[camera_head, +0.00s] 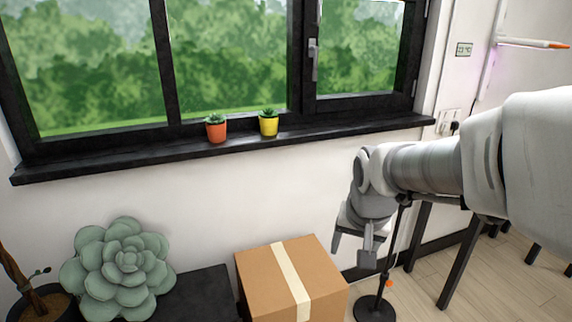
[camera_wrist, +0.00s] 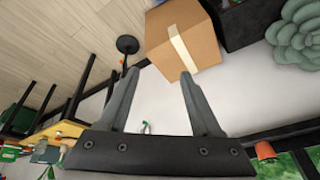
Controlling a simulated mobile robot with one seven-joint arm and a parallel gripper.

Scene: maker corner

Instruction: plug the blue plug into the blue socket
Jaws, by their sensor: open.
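My gripper (camera_head: 352,246) hangs in the air near the wall under the window, to the right of and above a cardboard box. Its two fingers stand wide apart with nothing between them, as the wrist view also shows (camera_wrist: 160,75). I cannot make out a blue plug or a blue socket in either view. A white wall outlet (camera_head: 444,122) with something dark at it is on the wall right of the window; no blue shows there.
The cardboard box (camera_head: 283,279) stands beside a large succulent (camera_head: 122,265). Two small pots, orange (camera_head: 215,132) and yellow (camera_head: 268,125), sit on the sill (camera_head: 330,133). A black round base (camera_head: 374,308) stands on the floor. A cluttered wooden table (camera_wrist: 66,130) shows at the wrist view's left.

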